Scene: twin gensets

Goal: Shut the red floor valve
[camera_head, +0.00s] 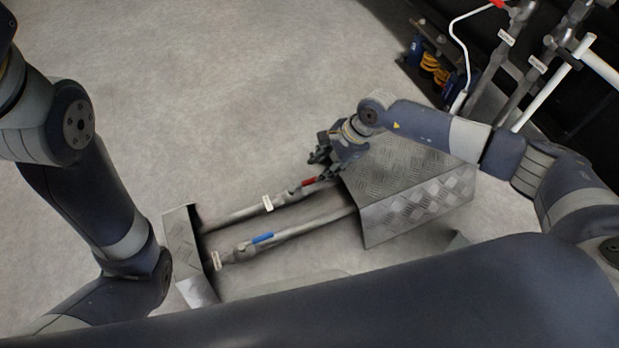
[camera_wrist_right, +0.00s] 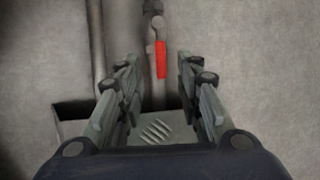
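The red floor valve shows as a short red lever (camera_head: 309,181) on the upper of two grey floor pipes, close to the right-hand tread-plate cover. The lever lies along its pipe. In the right wrist view the red lever (camera_wrist_right: 161,60) sits ahead of the fingers, between their lines. My right gripper (camera_head: 318,160) is beside the lever in the head view. Its fingers (camera_wrist_right: 162,90) are apart, with nothing between them that I can see held. Whether it touches the lever is not clear, but it looks apart. My left gripper is out of view; only my left arm shows.
A blue lever (camera_head: 263,238) lies along the lower pipe. Tread-plate covers stand at the left (camera_head: 184,240) and right (camera_head: 415,195) pipe ends. Upright pipes with white labels (camera_head: 506,38) and a white pipe stand at upper right. Open floor (camera_head: 230,90) lies at upper left.

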